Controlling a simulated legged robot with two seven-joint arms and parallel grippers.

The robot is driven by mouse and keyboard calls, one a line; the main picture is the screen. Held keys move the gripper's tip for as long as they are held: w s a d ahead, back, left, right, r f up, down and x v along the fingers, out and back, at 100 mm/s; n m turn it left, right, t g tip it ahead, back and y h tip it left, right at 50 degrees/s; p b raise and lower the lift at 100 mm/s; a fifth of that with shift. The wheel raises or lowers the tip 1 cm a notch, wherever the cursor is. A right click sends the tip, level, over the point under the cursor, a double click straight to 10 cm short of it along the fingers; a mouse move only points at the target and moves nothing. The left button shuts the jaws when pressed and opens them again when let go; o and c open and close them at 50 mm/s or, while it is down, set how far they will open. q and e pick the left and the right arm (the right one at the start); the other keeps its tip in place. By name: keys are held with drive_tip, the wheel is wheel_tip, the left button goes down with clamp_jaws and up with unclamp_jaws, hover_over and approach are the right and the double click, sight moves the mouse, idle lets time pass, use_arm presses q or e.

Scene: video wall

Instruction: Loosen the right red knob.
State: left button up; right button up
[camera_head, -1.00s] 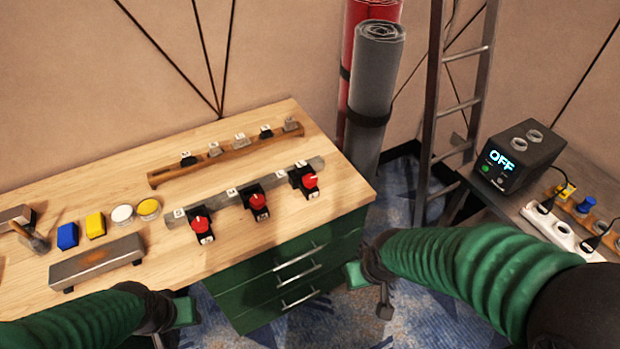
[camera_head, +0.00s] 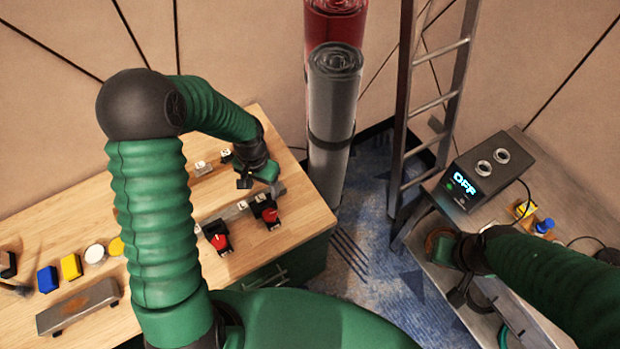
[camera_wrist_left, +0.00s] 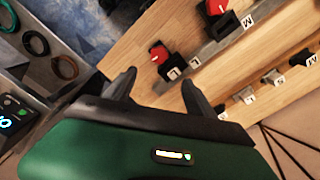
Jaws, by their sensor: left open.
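The right red knob (camera_head: 270,215) sits on a black block at the right end of a metal rail on the wooden bench. It also shows in the left wrist view (camera_wrist_left: 158,54), ahead of and between the fingers. My left gripper (camera_head: 260,185) is open just behind and above this knob, apart from it. Its two fingers show in the left wrist view (camera_wrist_left: 158,80) with nothing held. Another red knob (camera_head: 219,241) stands to the left on the same rail. The third is hidden behind my left arm. My right gripper (camera_head: 452,272) is over the right-hand table; its jaws are unclear.
A wooden strip with labelled switches (camera_head: 203,166) lies behind the rail, partly hidden by my left arm. Rolled mats (camera_head: 332,110) and a ladder (camera_head: 404,130) stand beyond the bench. A black box reading OFF (camera_head: 482,172) stands on the right table.

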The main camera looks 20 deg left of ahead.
use_arm(q)
drive_tip(key=w, duration=0.1)
drive_tip(key=p, duration=0.1)
hover_over(269, 213)
drive_tip(key=s, duration=0.1)
wheel_tip(269, 213, down, 6)
drive_tip(key=f, duration=0.3)
drive_tip(key=w+f+p, duration=0.1)
drive_tip(key=f, duration=0.5)
drive_tip(key=shift+w+d+f+p, duration=0.15)
drive_tip(key=shift+d+f+p, duration=0.1)
drive_tip(key=shift+f+p, duration=0.15)
drive_tip(key=shift+a+f, duration=0.15)
drive_tip(key=shift+f, duration=0.1)
drive_tip(key=shift+s+a, duration=0.15)
drive_tip(key=shift+s, duration=0.15)
drive_tip(key=shift+w+d+f, duration=0.1)
drive_tip(key=shift+w+d, duration=0.1)
drive_tip(key=shift+d, duration=0.05)
drive_tip(key=c, duration=1.1)
drive_tip(key=shift+a, duration=0.15)
drive_tip(key=shift+c, duration=1.2)
use_arm(e)
drive_tip(key=v, duration=0.3)
drive_tip(key=shift+s+a+r, duration=0.1)
drive_tip(key=shift+s+r, duration=0.05)
drive_tip(key=shift+r, duration=0.2)
